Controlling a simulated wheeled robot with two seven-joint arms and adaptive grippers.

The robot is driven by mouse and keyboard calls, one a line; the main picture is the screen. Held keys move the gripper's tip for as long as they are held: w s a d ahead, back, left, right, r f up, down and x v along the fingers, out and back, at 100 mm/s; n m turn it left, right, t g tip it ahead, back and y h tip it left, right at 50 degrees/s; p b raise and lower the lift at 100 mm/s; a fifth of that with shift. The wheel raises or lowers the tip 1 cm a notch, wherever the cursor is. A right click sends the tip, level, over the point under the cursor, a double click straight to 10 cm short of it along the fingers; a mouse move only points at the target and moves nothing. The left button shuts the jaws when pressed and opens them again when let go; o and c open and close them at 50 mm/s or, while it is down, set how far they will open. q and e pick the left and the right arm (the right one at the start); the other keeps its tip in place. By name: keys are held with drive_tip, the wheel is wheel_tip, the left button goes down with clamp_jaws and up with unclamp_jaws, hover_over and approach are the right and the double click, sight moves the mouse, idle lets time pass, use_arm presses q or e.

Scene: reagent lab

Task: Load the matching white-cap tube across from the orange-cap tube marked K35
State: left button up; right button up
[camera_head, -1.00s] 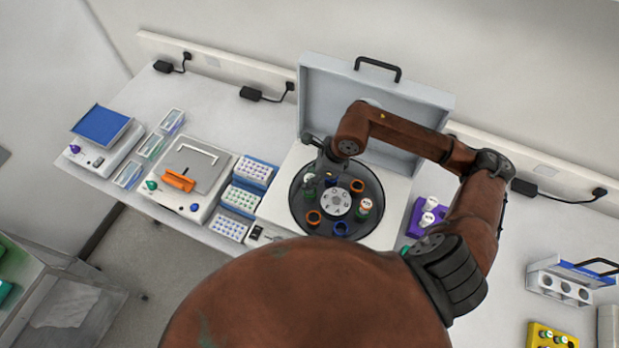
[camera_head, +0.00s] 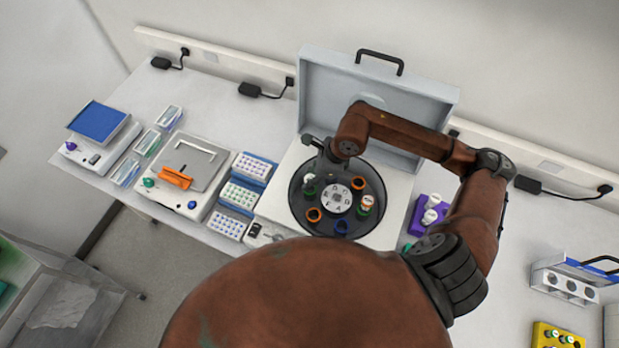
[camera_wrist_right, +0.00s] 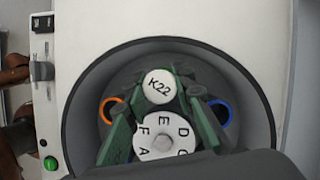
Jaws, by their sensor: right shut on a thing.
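My right gripper (camera_wrist_right: 160,90) is shut on a white-cap tube (camera_wrist_right: 159,86) whose cap reads K22. In the head view this white cap (camera_head: 308,178) is at the left side of the round dark rotor (camera_head: 336,234), over a green-ringed position. I cannot tell how deep the tube sits. Across the lettered hub (camera_head: 337,199), another capped tube (camera_head: 366,201) stands in the rotor; its marking is too small to read. An orange-ringed slot (camera_wrist_right: 112,109) and a blue-ringed slot (camera_wrist_right: 219,112) flank the held tube. My left gripper is out of view.
The centrifuge lid (camera_head: 380,105) stands open behind the rotor. A purple rack (camera_head: 420,222) with white-cap tubes is to the right, partly behind my arm. Several tube boxes (camera_head: 240,192) and a balance (camera_head: 182,165) lie to the left. A yellow rack (camera_head: 555,337) is at lower right.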

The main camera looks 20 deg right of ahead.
drive_tip(key=shift+f, duration=0.2)
drive_tip(key=o, duration=0.8)
drive_tip(key=shift+o, duration=0.2)
drive_tip(key=o, duration=0.5)
drive_tip(key=shift+o, duration=0.2)
drive_tip(key=shift+r+p, duration=1.7)
drive_tip(key=shift+r, duration=2.35)
